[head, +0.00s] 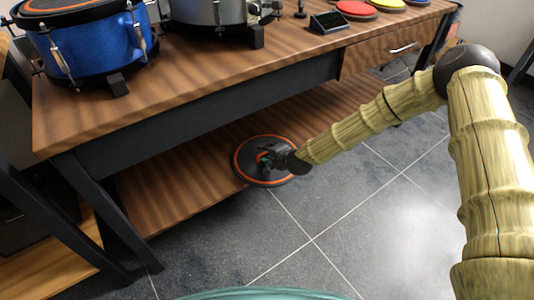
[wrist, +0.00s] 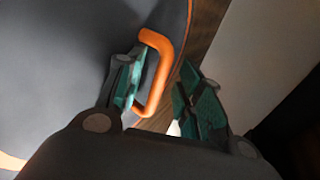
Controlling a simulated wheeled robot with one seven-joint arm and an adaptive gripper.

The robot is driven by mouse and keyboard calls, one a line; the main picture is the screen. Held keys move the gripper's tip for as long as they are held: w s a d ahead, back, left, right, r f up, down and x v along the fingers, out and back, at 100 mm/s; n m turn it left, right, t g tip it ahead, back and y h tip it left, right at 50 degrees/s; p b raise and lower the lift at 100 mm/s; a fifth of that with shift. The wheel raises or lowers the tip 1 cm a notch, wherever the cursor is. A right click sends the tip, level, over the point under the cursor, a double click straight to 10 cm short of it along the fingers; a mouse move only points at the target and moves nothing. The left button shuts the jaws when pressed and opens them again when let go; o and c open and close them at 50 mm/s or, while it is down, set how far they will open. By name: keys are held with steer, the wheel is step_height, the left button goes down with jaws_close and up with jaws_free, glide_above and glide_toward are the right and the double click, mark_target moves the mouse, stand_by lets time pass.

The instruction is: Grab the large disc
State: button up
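The large disc (head: 246,162) is dark grey with an orange rim. It is at the front edge of the table's lower shelf and overlaps the floor in the head view. In the wrist view the disc (wrist: 60,60) fills the left side, with an orange loop handle (wrist: 164,66) standing from its face. My gripper (head: 268,157) is at the disc, partly hiding its middle. In the wrist view my gripper (wrist: 163,75) is open, with the handle between its fingers, close to the left finger. A gap shows to the right finger. Whether the left finger touches the handle is unclear.
The wooden table (head: 200,88) stands over the lower shelf (head: 165,190). On top are a blue drum (head: 95,50), a silver drum (head: 210,10), a small dark device (head: 328,22) and coloured pads (head: 356,9). The tiled floor (head: 340,240) in front is clear.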

steer(key=shift+d, duration=0.1)
steer(key=shift+s+d+r, duration=0.2)
steer(key=shift+d+r, duration=0.05)
steer(key=v, duration=1.1)
steer(key=shift+s, duration=0.15)
